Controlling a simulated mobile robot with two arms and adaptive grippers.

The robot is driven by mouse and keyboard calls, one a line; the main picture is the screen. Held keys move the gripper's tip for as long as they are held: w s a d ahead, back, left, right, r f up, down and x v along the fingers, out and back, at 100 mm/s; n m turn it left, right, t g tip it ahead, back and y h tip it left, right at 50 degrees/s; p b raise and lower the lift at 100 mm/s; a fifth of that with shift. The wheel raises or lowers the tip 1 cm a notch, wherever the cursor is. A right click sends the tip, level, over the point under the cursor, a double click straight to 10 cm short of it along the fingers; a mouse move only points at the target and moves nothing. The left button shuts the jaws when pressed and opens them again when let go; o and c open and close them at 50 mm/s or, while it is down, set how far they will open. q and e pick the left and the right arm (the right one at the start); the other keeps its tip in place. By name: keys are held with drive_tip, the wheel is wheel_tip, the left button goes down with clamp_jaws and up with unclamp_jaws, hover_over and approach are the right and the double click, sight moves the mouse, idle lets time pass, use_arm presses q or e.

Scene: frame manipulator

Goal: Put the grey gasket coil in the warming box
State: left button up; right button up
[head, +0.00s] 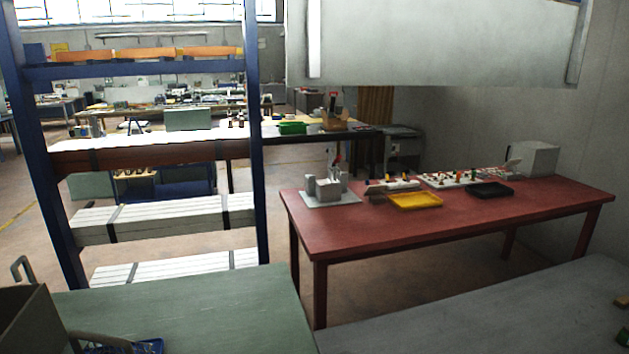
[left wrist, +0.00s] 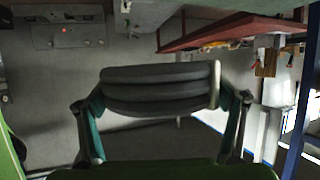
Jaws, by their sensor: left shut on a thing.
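The grey gasket coil (left wrist: 155,88) is a thick dark grey bundle of stacked rings in the left wrist view. My left gripper (left wrist: 161,101) is shut on it, with one finger at each end of the coil. The coil is held in the air, clear of any surface. Neither the coil nor my left gripper shows in the head view. My right gripper is in no view. I cannot tell for sure which thing is the warming box; a grey panel with a small red light (left wrist: 68,36) shows at the upper left of the left wrist view.
A red table (head: 350,235) holds a yellow tray (head: 415,201), a black tray (head: 489,189), small parts and a grey box (head: 534,159). A green tabletop (head: 190,315) and a grey tabletop (head: 500,315) lie in front. A blue-framed shelf (head: 254,130) stands left. A dark open-topped box (head: 32,325) is at lower left.

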use_arm(q)
drive_tip(key=shift+w+d, duration=0.1)
idle(0.3)
drive_tip(key=a+f+n+t+y+p, duration=0.2)
drive_tip(key=a+f+n+t+y, duration=0.3)
drive_tip(key=n+y, duration=0.4)
drive_tip(key=shift+w+a+f+n+t+y, duration=0.25)
drive_tip(key=shift+w+f+t, duration=0.2)
drive_tip(key=shift+f, duration=0.7)
